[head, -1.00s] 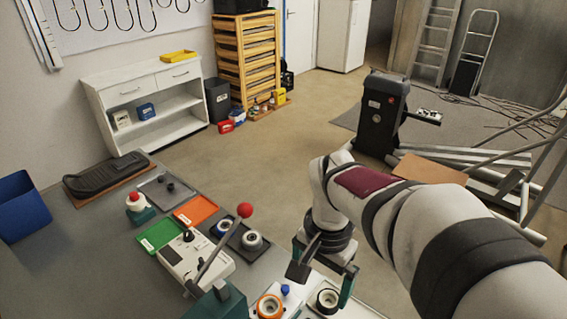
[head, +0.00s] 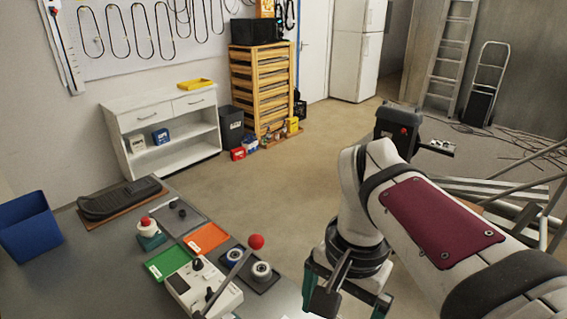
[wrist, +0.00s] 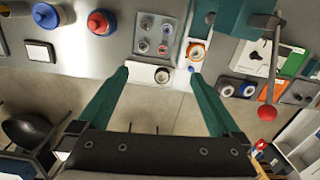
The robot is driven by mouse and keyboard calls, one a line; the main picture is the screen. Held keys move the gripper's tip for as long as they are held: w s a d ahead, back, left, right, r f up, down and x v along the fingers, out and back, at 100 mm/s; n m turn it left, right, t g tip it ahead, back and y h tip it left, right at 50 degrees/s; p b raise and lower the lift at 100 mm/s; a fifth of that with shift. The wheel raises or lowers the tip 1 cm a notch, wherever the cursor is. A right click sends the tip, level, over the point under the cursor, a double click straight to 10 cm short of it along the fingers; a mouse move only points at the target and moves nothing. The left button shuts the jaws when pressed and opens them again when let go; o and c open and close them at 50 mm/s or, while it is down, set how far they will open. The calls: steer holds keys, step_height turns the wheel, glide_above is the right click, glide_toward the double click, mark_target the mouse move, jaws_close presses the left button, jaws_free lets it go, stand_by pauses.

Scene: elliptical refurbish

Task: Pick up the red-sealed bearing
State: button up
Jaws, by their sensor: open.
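My gripper (wrist: 159,75) is open and empty, its two green fingers apart above the bench edge in the wrist view; it also shows in the head view (head: 346,294). An orange-ringed bearing (wrist: 196,51) is just beyond the right fingertip. A blue-ringed bearing (head: 235,257) and a grey bearing (head: 262,271) sit on a dark tray, left of my gripper in the head view. Small round parts lie on a grey plate (wrist: 146,22).
A lever with a red ball knob (head: 256,242) stands up from a white machine near my gripper. Green (head: 167,263) and orange (head: 206,238) trays lie beyond it. A blue bin (head: 28,226) is at the far left. Open floor lies behind the bench.

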steer(key=s+a+f+n, duration=0.1)
steer(key=s+f, duration=0.3)
steer(key=s, duration=0.2)
steer(key=s+a+f+n+y, duration=0.1)
steer(key=s+f, duration=0.3)
steer(key=s, duration=0.2)
steer(key=shift+s+a+f, duration=0.2)
steer(key=shift+s+f, duration=0.1)
steer(key=shift+s, duration=0.1)
steer(key=c, duration=0.8)
steer(key=w+d+f+n+t+h, duration=0.2)
steer(key=w+d+n+t+h, duration=0.15)
steer(key=w+d, duration=0.8)
steer(key=w+d+f+n+t+h, duration=0.3)
steer(key=w+d, duration=0.4)
steer(key=d, duration=0.9)
steer(key=a+f+n+t+y, duration=0.1)
steer(key=a+f+n+y, duration=0.2)
steer(key=f+n+y, duration=0.45)
steer(key=s+a+f+n+y, duration=0.2)
steer(key=s+a+n+y, duration=0.1)
steer(key=s+a+y, duration=0.6)
steer(key=shift+g+h, duration=0.35)
steer(key=shift+h, duration=0.25)
steer(key=x, duration=1.4)
steer(key=shift+s+a+f, duration=0.2)
steer(key=shift+a+f, duration=0.05)
steer(key=shift+f, duration=0.05)
